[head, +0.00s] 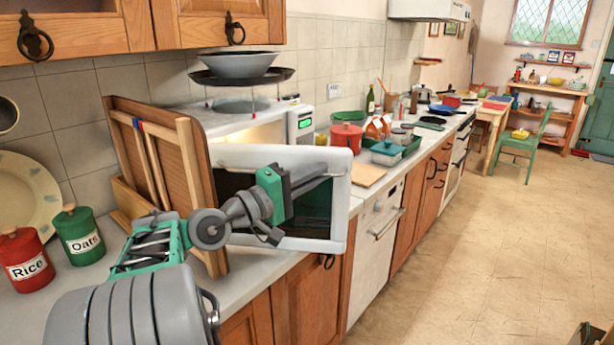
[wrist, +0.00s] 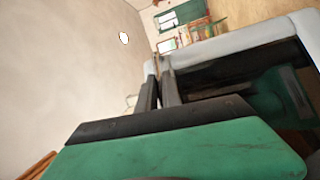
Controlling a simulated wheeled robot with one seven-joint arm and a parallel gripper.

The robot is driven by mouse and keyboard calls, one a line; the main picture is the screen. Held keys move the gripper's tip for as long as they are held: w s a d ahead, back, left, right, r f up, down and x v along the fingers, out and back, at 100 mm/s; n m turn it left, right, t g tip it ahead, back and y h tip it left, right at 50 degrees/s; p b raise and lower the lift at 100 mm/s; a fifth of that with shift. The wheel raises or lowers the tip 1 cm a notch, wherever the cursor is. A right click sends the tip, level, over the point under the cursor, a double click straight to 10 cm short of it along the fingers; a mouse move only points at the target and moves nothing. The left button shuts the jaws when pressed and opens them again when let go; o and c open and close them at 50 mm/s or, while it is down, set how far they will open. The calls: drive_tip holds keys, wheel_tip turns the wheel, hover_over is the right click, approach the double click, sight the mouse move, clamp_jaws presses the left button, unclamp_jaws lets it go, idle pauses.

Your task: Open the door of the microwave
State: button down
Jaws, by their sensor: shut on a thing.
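The white microwave (head: 300,122) stands on the counter against the tiled wall, with a green display on its right side. Its door (head: 335,218), a white frame around a dark pane, stands swung out toward the counter's front edge. Part of the lit interior (head: 267,134) shows above the door. My gripper (head: 301,185) is shut on the door handle (head: 325,177) at the outer face of the door. In the wrist view the dark fingers (wrist: 160,86) are close together beside the white door frame (wrist: 225,45). The grip itself is partly hidden.
A wooden rack (head: 185,165) stands close left of the door. Rice (head: 24,258) and Oats (head: 80,236) canisters are at the left. A pan and bowl (head: 240,65) sit above the microwave. A red canister (head: 346,136) and board (head: 367,174) lie right.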

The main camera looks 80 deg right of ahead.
drive_tip(key=shift+a, duration=0.25)
drive_tip(key=c, duration=1.8)
unclamp_jaws()
